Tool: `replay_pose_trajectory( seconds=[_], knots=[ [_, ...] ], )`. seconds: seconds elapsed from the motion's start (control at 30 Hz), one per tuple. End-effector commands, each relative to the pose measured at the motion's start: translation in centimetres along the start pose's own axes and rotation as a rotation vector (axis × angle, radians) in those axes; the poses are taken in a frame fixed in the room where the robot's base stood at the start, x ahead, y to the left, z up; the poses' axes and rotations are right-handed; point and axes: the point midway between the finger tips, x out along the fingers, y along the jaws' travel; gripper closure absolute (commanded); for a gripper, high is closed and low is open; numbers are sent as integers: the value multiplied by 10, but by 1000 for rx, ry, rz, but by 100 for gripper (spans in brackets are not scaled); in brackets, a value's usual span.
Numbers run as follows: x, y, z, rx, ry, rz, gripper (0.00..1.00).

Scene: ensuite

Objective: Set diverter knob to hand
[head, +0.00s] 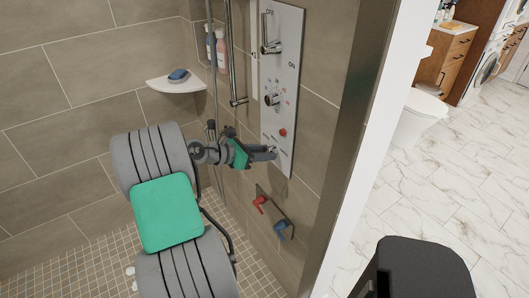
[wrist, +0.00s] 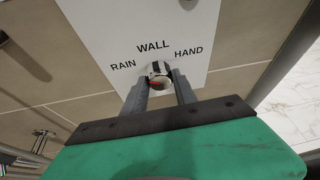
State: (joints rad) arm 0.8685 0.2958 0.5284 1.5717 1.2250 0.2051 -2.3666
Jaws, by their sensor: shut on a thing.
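The diverter knob (wrist: 159,70) is a small chrome knob low on the white shower panel (wrist: 110,20). The words RAIN to its left, WALL above and HAND to its right are printed around it. My gripper (wrist: 160,84) is shut on the knob, with one finger on each side. In the head view my gripper (head: 272,153) reaches the bottom of the panel (head: 287,60) from the left and mostly hides the knob. I cannot tell which word the knob points to.
Above on the panel are a lever (head: 270,46), a second knob (head: 271,100) and a red button (head: 283,132). Red (head: 260,204) and blue (head: 281,228) handles are on the wall below. A corner shelf (head: 176,87) holds a blue item; bottles (head: 220,50) stand behind.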

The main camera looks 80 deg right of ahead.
Motion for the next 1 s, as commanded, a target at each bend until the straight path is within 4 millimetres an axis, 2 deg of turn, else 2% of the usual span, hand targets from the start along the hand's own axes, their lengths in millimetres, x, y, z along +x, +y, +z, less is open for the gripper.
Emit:
replay_pose_trajectory(
  seconds=[0.03, 0.2, 0.67, 1.0],
  knots=[
    [0, 0, 0, 0, 0, -1, 87],
    [0, 0, 0, 0, 0, -1, 100],
    [0, -2, 1, 52, 2, 20, 100],
    [0, -4, 2, 270, 12, 110, 100]
  ],
)
